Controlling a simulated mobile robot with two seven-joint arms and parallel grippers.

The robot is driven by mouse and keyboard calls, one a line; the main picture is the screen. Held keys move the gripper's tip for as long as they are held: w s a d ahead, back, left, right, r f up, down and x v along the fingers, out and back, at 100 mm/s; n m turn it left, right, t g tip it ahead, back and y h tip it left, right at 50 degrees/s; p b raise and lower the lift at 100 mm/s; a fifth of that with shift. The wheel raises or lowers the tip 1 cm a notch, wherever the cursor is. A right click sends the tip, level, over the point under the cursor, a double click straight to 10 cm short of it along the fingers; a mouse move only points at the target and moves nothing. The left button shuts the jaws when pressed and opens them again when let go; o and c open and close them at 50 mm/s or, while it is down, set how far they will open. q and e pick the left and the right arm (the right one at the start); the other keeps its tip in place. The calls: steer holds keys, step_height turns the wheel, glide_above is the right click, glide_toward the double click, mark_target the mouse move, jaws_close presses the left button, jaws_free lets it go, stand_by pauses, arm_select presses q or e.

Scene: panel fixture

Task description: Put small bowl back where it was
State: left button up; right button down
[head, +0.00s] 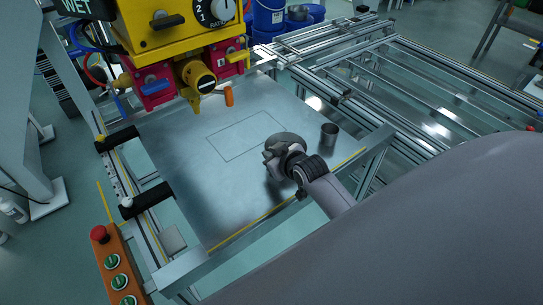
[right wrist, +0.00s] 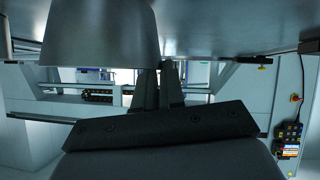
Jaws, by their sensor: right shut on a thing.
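My right gripper (head: 275,160) is over the near right part of the metal panel. It is shut on a grey round piece, which I take to be the small bowl (head: 285,140); the arm partly covers it. In the right wrist view the dark fingers (right wrist: 162,88) show at the centre. A tapered metal wall (right wrist: 100,35) fills the upper left there, overlapping the fingers' edge; I cannot tell for sure whether it is the bowl or the cup. Whether the bowl touches the panel is not clear. My left gripper is not in view.
A small metal cup (head: 329,135) stands just right of my gripper. A marked rectangle (head: 245,136) on the panel (head: 190,190) is empty. An orange-handled tool (head: 228,96) lies behind it, beneath the yellow machine (head: 180,25). A button box (head: 116,268) is at the lower left.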

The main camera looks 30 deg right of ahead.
stand_by(0.3)
steer(key=c, duration=1.2)
jaws_free()
steer(key=shift+f, duration=0.15)
steer(key=shift+c, duration=0.2)
steer(key=shift+s+r, duration=0.3)
steer(key=p+v, duration=0.2)
steer(key=v, duration=0.8)
steer(key=s+a+f+y, duration=0.1)
steer(key=s+a+f, duration=0.4)
steer(key=s, duration=0.2)
steer(key=s+a+f+g+y, duration=0.1)
steer(key=s+a+f, duration=0.4)
steer(key=s, duration=0.2)
steer(key=shift+s+y, duration=0.15)
steer(key=shift+y, duration=0.15)
